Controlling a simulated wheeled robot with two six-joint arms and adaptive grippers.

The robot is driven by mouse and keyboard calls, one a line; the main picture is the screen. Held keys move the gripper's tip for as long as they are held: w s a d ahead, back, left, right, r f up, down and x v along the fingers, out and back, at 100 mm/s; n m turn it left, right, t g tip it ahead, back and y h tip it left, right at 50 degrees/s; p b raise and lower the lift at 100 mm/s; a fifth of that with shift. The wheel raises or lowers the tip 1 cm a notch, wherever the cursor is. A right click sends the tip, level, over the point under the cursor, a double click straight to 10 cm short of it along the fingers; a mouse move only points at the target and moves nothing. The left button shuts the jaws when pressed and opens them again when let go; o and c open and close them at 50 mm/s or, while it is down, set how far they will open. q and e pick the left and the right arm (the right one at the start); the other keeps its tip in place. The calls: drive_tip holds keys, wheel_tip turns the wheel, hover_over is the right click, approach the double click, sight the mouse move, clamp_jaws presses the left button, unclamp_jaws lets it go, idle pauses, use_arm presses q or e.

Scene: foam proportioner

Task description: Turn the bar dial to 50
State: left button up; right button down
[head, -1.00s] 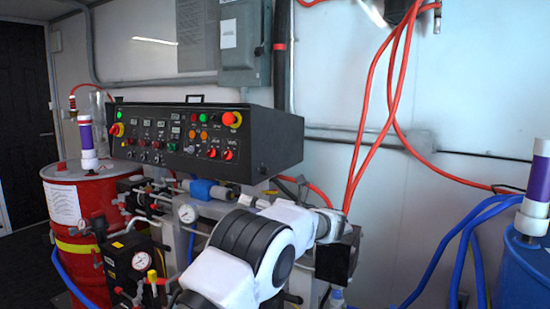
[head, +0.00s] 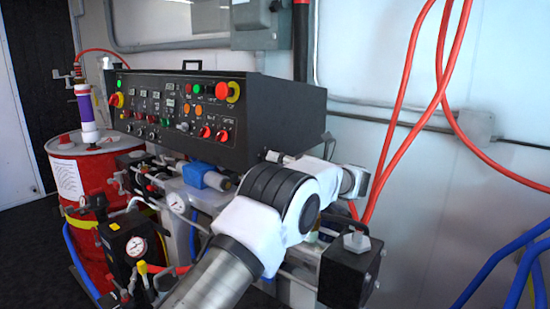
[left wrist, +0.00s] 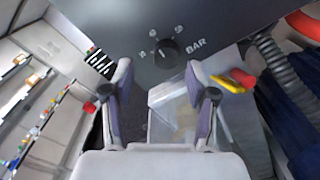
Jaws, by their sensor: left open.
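The bar dial (left wrist: 168,49) is a round black knob on a dark panel face in the left wrist view, with white marks around its upper left and the word BAR at its right. The marks are too small to read surely, and I cannot tell the setting. My left gripper (left wrist: 158,68) is open and empty. Its two fingers stand apart, with the dial just beyond and between their tips, and I see no contact. In the head view my white and black left arm crosses the middle; its gripper is not clearly seen. My right gripper is not in view.
A black control panel (head: 290,110) with several buttons and knobs stands behind the arm. A black box (head: 348,275) is right of it. A red drum (head: 95,180) stands at the left. Red hoses (head: 410,95) hang on the right wall. A yellow-and-red part (left wrist: 235,80) is right of the fingers.

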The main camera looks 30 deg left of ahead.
use_arm(q)
drive_tip(key=a, duration=0.2)
drive_tip(key=shift+w+a+f, duration=0.2)
drive_tip(key=shift+w+a, duration=0.15)
clamp_jaws()
drive_tip(key=shift+m, duration=0.3)
drive_tip(key=shift+r+m+p, duration=0.15)
drive_tip(key=shift+m+p, duration=2.95)
drive_tip(key=shift+m, duration=2.5)
